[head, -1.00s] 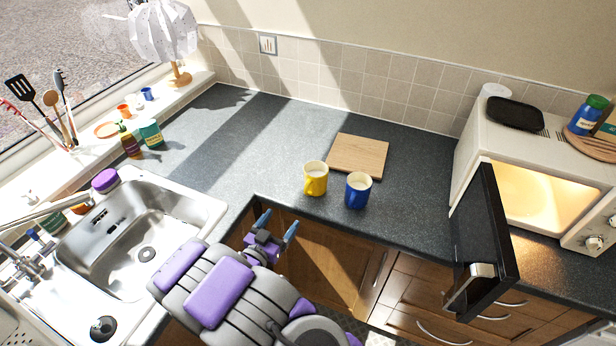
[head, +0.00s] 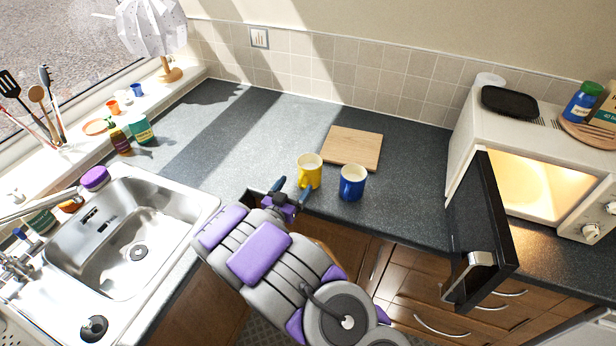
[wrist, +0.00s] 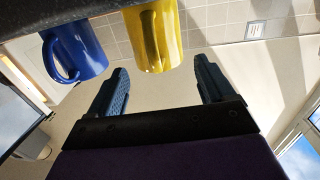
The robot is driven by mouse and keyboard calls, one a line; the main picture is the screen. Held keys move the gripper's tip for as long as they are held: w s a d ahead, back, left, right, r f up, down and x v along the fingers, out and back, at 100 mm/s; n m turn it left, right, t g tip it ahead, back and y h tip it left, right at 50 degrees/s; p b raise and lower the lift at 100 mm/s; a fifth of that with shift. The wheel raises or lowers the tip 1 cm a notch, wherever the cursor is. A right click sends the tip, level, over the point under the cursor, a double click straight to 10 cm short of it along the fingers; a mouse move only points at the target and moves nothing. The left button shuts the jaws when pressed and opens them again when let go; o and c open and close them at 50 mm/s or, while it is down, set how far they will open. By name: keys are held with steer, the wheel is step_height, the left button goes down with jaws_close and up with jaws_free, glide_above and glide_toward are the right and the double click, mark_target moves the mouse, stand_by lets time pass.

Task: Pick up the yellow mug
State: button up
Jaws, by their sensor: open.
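The yellow mug (head: 309,172) stands upright on the dark worktop, near its front edge. In the wrist view the yellow mug (wrist: 153,38) shows upside down, just beyond the fingertips and between their lines. The blue mug (head: 352,183) stands to its right, and it also shows in the wrist view (wrist: 75,52) with its handle visible. My gripper (head: 293,184) is open and empty at the worktop's front edge, a little left of the yellow mug. Its two fingers are spread apart in the wrist view (wrist: 162,85). They do not visibly touch either mug.
A wooden board (head: 352,148) lies behind the mugs. The sink (head: 130,240) is at left. The open microwave (head: 530,180) stands at right, its black door (head: 484,230) jutting forward. The worktop left of the yellow mug is clear.

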mark_target(299, 183)
steer(key=x, duration=0.1)
steer(key=b+x, duration=0.1)
steer(key=x, duration=0.2)
steer(key=shift+w+d+f, duration=0.25)
steer(key=shift+d, duration=0.1)
steer(key=shift+w+d+b, duration=0.1)
steer(key=shift+w+b, duration=0.2)
steer(key=shift+c, duration=0.4)
jaws_close()
steer(key=shift+r, duration=0.1)
